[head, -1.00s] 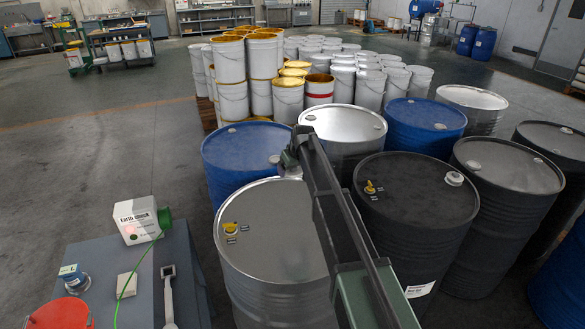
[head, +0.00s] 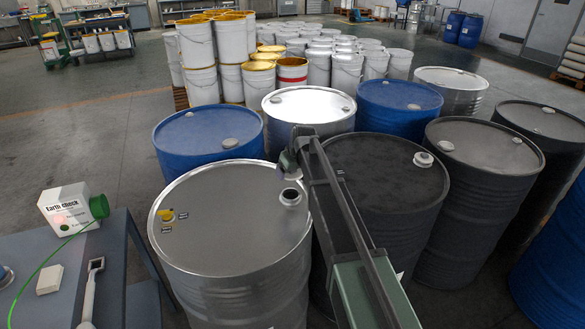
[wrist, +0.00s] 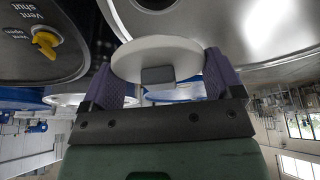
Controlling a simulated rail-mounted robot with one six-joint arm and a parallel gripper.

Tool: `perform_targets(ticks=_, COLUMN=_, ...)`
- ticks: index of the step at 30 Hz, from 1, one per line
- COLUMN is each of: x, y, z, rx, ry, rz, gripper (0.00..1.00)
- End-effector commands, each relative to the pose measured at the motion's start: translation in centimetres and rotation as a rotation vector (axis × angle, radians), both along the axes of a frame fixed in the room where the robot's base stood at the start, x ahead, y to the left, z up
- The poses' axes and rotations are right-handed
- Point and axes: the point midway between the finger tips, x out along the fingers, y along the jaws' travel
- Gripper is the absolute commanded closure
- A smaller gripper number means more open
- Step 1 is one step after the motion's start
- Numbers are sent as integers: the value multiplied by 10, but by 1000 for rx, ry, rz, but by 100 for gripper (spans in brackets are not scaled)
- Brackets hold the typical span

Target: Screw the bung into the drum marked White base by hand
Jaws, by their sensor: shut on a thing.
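A bare-metal drum (head: 225,240) stands at front centre with an open, dark bung hole (head: 291,196) near its right rim. No drum label reading White base is legible. My gripper (head: 281,170) is just behind the hole in the head view; its tips are small and partly hidden there. In the wrist view my gripper (wrist: 158,90) has its purple fingers shut on a white round bung (wrist: 158,55) with a square grey lug. The bung is held apart from the drum. A ringed hole (wrist: 155,3) in the metal drum shows at the top edge of the wrist view.
A dark drum (head: 385,185) stands close to the right, with a white bung (head: 423,159) fitted. A yellow vent lever (head: 166,214) sits on the metal drum's left side. Blue drums (head: 205,140) stand behind. A bench with an Earth check box (head: 72,212) is at left.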

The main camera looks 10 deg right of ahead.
Motion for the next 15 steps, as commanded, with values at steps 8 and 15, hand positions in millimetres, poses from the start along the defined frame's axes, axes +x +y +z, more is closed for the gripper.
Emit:
perform_targets(ticks=8, x=0, y=0, z=-28, rx=0, ry=0, rz=0, gripper=38)
perform_targets(ticks=15, x=0, y=0, z=-53, rx=0, ry=0, rz=0, gripper=38)
